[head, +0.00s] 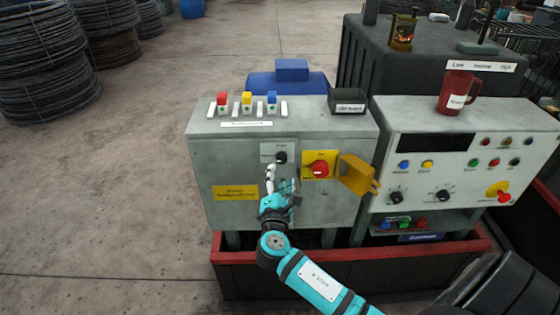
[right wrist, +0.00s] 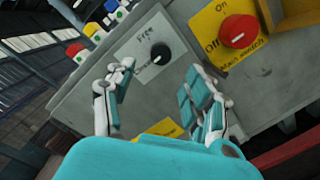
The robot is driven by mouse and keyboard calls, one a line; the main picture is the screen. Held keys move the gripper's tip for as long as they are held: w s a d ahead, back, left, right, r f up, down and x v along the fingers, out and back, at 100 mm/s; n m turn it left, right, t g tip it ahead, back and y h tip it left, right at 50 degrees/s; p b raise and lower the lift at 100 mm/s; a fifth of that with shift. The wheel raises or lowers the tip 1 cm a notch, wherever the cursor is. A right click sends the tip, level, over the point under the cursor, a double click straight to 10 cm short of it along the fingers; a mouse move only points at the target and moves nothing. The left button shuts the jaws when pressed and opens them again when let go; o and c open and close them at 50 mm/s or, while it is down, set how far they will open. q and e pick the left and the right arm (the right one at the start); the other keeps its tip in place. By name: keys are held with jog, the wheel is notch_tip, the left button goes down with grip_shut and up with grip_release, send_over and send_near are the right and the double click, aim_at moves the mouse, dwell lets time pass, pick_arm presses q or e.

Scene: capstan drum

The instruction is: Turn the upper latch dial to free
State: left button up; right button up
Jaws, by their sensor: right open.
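The upper latch dial is a small black knob (head: 280,157) on a pale plate on the front of the grey cabinet (head: 225,163). In the right wrist view the dial (right wrist: 160,53) has "Free" printed above it and another word, too small to read, below. A pale mark on the knob seems to face the lower word. My right gripper (head: 279,180) is open and empty, just in front of and below the dial. In the right wrist view its two fingers (right wrist: 160,72) stand on either side below the dial, apparently not touching it. My left gripper is not in view.
A red rotary switch (head: 319,169) on a yellow plate sits right of the dial, with an open yellow flap (head: 357,175) beside it. A second panel (head: 480,145) with knobs and a red mug (head: 456,92) stands right. Coloured buttons (head: 247,99) line the cabinet top.

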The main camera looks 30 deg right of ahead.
aim_at(281, 161)
jog(key=x, duration=0.4)
jog(key=shift+w+d+p, duration=0.25)
jog(key=shift+p, duration=0.05)
jog(key=shift+x, duration=0.75)
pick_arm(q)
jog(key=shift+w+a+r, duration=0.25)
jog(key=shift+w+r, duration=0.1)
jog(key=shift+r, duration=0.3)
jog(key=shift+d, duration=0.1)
pick_arm(e)
jog(key=shift+c, duration=0.3)
jog(key=shift+c, duration=1)
grip_shut()
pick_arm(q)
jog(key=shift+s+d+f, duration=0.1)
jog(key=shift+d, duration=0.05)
